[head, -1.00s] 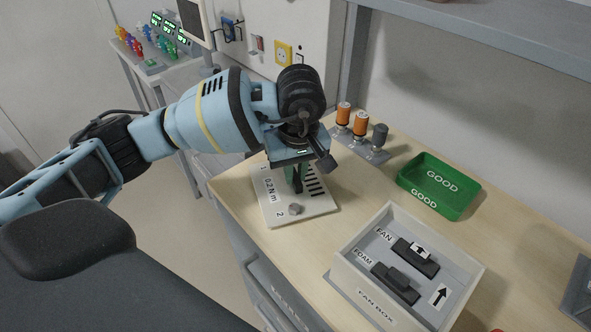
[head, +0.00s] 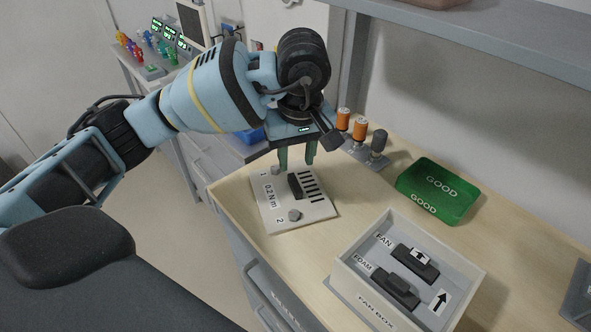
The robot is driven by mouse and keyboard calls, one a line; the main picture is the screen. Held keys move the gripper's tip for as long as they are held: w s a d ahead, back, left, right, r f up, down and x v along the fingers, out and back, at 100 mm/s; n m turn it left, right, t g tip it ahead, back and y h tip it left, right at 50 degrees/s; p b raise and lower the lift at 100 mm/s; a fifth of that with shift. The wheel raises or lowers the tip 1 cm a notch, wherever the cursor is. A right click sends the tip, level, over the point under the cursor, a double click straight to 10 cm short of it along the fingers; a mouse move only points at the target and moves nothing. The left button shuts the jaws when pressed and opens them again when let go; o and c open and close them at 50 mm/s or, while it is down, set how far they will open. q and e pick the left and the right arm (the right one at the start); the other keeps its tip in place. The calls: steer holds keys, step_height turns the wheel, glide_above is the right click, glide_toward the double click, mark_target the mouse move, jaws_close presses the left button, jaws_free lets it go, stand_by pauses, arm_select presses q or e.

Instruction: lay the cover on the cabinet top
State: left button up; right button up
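The cover (head: 277,213) is a white plate with black vent slots, a black grip block (head: 295,186), two grey screw knobs and the marks 1, 2 and 0.2 N m. It lies flat on the wooden cabinet top (head: 355,215), near its left corner. My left gripper (head: 297,160) is above the cover's far part. Its two green fingers are apart with nothing between them, clear of the grip block. My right gripper is not in view.
The fan box (head: 352,293), with dark FAN and FOAM pieces inside, stands at the front right. A green GOOD tray (head: 428,207) is behind it. Orange and grey cylinders on a holder (head: 370,156) stand near the wall. Bare wood lies between cover and tray.

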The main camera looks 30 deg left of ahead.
arm_select(q)
steer(key=r, duration=0.5)
steer(key=shift+s+d+r, duration=0.25)
